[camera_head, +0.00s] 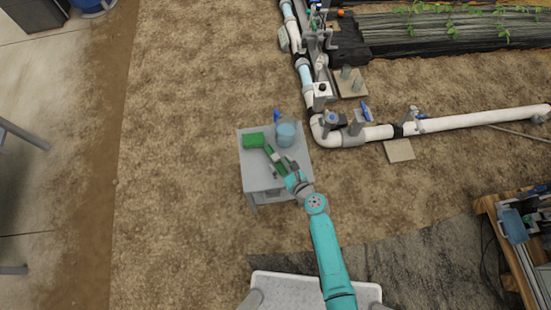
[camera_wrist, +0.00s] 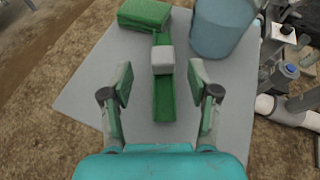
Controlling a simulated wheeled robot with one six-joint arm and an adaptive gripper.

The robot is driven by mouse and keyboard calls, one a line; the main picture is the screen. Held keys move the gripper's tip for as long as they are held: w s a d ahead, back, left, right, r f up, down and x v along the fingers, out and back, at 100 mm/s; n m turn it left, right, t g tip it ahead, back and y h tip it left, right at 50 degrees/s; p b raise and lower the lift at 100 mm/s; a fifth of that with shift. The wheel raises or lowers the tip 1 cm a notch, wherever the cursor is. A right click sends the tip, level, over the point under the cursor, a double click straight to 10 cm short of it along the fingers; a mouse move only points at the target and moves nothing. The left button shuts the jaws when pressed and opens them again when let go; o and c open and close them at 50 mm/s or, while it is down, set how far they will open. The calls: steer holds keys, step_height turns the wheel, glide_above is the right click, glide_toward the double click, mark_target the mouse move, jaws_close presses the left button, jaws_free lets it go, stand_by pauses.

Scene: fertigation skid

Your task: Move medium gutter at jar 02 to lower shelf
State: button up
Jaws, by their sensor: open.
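A long green gutter (camera_wrist: 165,102) lies on the grey stand top, with a pale grey block (camera_wrist: 163,60) across its middle. In the head view the gutter (camera_head: 272,156) runs toward my gripper. A translucent blue jar (camera_wrist: 222,28) stands just right of its far end. My gripper (camera_wrist: 160,76) is open, one finger on each side of the gutter near the block, with visible gaps. The gripper (camera_head: 284,165) also shows over the stand in the head view.
A green block (camera_wrist: 145,14) lies at the far left of the stand top (camera_wrist: 90,98). White pipes with valves (camera_head: 380,133) run behind and right of the stand. Bare soil lies left of the stand. A wooden bench (camera_head: 520,245) is at the far right.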

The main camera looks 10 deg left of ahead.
mark_target(277, 160)
steer(key=shift+f+x, duration=0.1)
steer(key=shift+x, duration=1.25)
steer(key=shift+f+x, duration=0.15)
steer(key=shift+x, duration=1.25)
steer(key=shift+d, duration=0.15)
jaws_close()
